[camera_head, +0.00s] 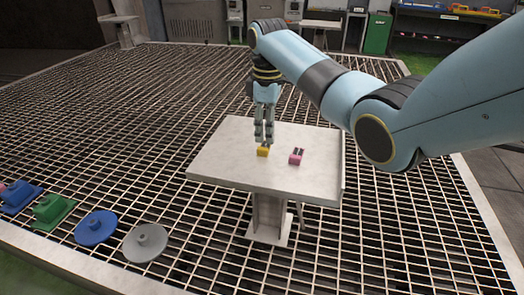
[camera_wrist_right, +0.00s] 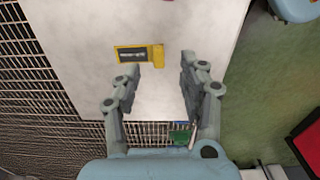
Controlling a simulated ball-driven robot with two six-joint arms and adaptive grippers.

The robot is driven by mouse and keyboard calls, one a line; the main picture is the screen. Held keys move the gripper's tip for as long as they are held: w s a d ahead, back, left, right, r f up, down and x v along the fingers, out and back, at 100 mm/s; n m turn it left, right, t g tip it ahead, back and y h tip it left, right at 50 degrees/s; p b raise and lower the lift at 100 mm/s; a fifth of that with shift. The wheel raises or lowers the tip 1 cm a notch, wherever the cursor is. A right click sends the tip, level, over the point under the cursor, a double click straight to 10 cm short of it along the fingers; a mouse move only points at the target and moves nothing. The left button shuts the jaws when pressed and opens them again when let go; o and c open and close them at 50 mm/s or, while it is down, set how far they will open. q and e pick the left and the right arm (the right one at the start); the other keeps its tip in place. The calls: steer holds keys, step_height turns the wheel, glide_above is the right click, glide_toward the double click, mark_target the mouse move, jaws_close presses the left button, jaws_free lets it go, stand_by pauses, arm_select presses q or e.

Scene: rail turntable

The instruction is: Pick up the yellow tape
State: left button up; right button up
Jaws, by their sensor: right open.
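The yellow tape (camera_head: 263,151) lies on the grey-white table near its middle. In the right wrist view the yellow tape (camera_wrist_right: 139,54), with a dark strip along it, lies on the pale surface ahead of the fingertips. My right gripper (camera_head: 264,138) points down just above the tape in the head view. In the wrist view its two fingers (camera_wrist_right: 152,75) are apart with nothing between them. I cannot tell the exact gap between fingertips and tape. My left gripper is in neither view.
A pink block-like item (camera_head: 297,156) with a dark top lies right of the tape on the table (camera_head: 225,165). The table stands on a metal grating. Blue, green and grey knobbed pieces, such as the grey disc (camera_head: 145,243), sit at the lower left.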

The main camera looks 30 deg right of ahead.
mark_target(265, 149)
steer(key=shift+w+f, duration=0.1)
steer(key=shift+f, duration=0.35)
step_height(265, 149, down, 5)
steer(key=shift+w+a+r+b, duration=0.1)
steer(key=shift+w+r+b, duration=0.1)
steer(key=shift+b, duration=0.6)
steer(key=shift+f, duration=0.25)
steer(key=shift+c, duration=1.5)
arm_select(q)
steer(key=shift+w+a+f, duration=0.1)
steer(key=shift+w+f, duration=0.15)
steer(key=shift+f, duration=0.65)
arm_select(e)
steer(key=c, duration=0.5)
